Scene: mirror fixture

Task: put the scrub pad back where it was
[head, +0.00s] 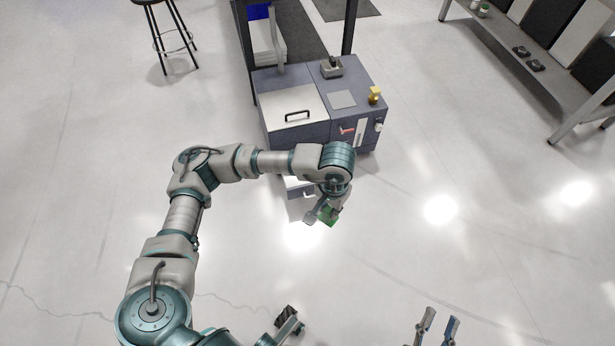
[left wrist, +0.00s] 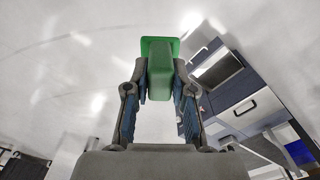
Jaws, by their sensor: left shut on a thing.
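The green scrub pad (head: 330,217) is in my left gripper (head: 322,212), in front of the grey-blue cabinet (head: 300,134). In the left wrist view the scrub pad (left wrist: 160,68) is a green block with a wider flat far end. The fingers of my left gripper (left wrist: 160,95) are shut on its two sides. No surface touches the pad in that view. My right gripper (head: 437,328) shows only its two fingertips at the bottom edge of the head view. They stand apart with nothing between them.
A pale open-topped box (left wrist: 216,66) juts from the cabinet front, beside the pad in the left wrist view; my arm partly hides it in the head view. A yellow item (head: 375,95) and a grey device (head: 331,67) stand on the cabinet. A stool (head: 170,35) and a bench (head: 540,65) stand farther off.

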